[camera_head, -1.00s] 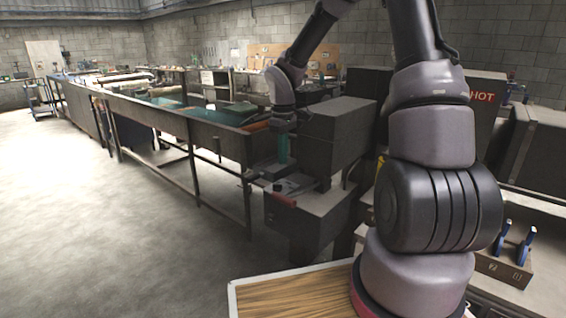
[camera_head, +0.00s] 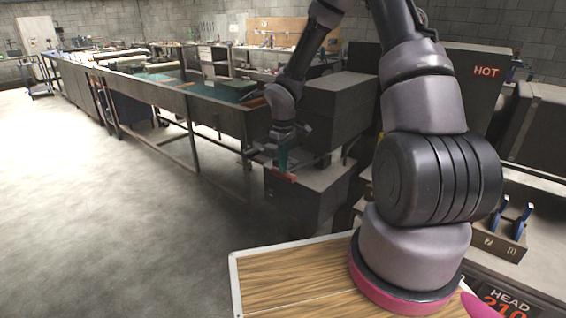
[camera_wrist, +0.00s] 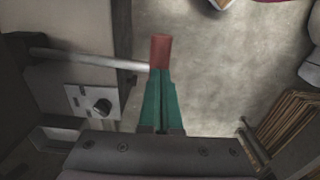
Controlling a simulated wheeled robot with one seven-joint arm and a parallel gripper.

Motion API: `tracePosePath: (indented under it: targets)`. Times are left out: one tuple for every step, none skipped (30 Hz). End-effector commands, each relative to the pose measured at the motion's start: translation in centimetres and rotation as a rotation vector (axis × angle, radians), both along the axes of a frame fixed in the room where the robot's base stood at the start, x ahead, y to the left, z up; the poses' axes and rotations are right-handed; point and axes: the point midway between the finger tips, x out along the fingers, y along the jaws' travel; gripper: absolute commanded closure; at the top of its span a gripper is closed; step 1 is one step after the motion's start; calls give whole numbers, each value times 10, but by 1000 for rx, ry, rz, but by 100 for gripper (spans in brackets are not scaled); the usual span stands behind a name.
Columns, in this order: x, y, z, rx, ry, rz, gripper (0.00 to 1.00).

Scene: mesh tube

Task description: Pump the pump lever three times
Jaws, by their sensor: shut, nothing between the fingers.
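The pump lever is a grey metal rod (camera_wrist: 90,58) with a red grip (camera_wrist: 160,51) at its end. It sticks out from a dark machine at the left of the wrist view. In the head view the red grip (camera_head: 284,176) shows at the front of a low dark box. My gripper (camera_wrist: 160,72) has green fingers, closed together and empty. The fingertips overlap the near end of the red grip in the wrist view. In the head view my gripper (camera_head: 284,168) is just above the grip; whether it touches cannot be told.
A plate with a black knob (camera_wrist: 102,105) sits on the machine beside the rod. A tall dark box (camera_head: 340,110) stands right behind my gripper. A long bench (camera_head: 200,110) runs to the back left. The floor (camera_head: 120,230) at left is clear.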

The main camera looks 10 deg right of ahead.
Motion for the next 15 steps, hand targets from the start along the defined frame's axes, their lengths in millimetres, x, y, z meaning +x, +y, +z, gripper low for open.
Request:
tracePosePath:
  targets:
    - [0, 0, 0, 0, 0, 0, 100]
    - [0, 0, 0, 0, 0, 0, 100]
    - [0, 0, 0, -2, 0, 1, 100]
    - [-1, 1, -1, -5, -2, 2, 100]
    - [-1, 2, -2, -8, -4, 3, 100]
    - [-1, 2, -5, -15, -6, 3, 100]
    - [-2, 3, -7, -22, -9, 3, 100]
    - [-3, 4, -9, -28, -14, 5, 100]
    - [-3, 5, -13, -40, -20, 5, 100]
    - [-4, 5, -15, -48, -26, 5, 100]
    - [-4, 6, -18, -55, -33, 6, 100]
    - [-5, 7, -21, -66, -40, 5, 100]
    - [-5, 7, -24, -73, -46, 5, 100]
    - [-5, 7, -27, -80, -51, 6, 100]
    - [-6, 8, -31, -88, -58, 7, 100]
